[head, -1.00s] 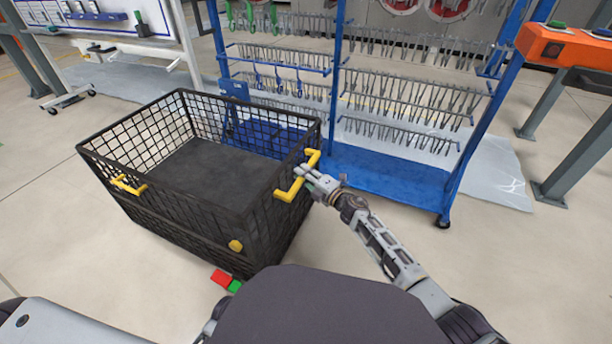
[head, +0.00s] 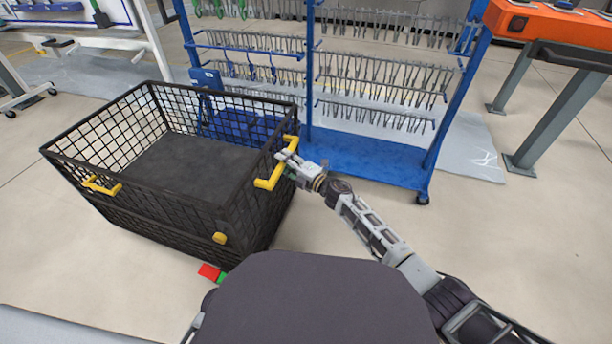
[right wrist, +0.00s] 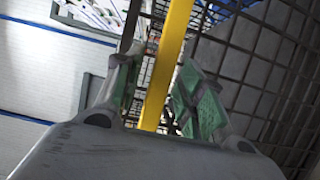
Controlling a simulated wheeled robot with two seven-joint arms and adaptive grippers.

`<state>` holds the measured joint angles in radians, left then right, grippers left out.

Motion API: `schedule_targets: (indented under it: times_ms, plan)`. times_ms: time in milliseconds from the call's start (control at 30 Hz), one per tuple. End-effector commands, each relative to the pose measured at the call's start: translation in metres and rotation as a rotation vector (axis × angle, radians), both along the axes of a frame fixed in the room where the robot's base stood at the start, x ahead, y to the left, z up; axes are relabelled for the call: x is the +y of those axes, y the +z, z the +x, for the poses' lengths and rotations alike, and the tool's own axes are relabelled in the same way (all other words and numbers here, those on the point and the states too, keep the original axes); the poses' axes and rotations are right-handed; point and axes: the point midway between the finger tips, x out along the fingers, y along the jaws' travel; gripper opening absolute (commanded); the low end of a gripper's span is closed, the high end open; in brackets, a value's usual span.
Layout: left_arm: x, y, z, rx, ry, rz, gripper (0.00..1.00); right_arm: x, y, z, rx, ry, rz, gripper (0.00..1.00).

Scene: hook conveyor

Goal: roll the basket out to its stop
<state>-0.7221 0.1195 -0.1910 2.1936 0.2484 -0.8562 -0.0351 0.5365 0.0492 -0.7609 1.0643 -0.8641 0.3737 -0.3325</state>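The black wire basket (head: 110,215) stands on the floor at the left in the head view. My right gripper (head: 284,158) is at the right handle. In the right wrist view, the yellow bar (right wrist: 168,60) runs between the two green-padded fingers, with a gap showing on the left side, so the gripper looks open around it. My left gripper is not in view.
A red and a green marker (head: 208,271) show on the floor by the basket's near corner. A blue rack (head: 375,165) with rows of hooks stands behind and right of the basket. An orange-topped stand (head: 550,25) is far right.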

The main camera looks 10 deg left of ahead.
Motion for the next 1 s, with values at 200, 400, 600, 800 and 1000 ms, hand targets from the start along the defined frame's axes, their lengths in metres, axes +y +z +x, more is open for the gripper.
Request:
schedule_targets:
  times_ms: [200, 400, 600, 800, 1000]
  plan:
    - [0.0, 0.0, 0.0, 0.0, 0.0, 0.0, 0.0, -0.014, -0.001, -0.01, 0.001, 0.002, -0.002, 0.39]
    - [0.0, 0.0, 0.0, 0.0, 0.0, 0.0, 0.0, -0.028, -0.002, -0.02, 0.001, 0.001, -0.002, 0.39]
    - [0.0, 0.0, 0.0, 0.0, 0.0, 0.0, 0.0, -0.043, -0.002, -0.03, 0.003, 0.002, -0.002, 0.39]
    - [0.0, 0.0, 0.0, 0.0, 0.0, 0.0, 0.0, -0.059, -0.002, -0.041, 0.001, 0.002, -0.002, 0.39]
    - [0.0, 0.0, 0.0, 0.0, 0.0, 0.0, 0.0, -0.074, -0.002, -0.052, 0.002, 0.003, -0.001, 0.39]
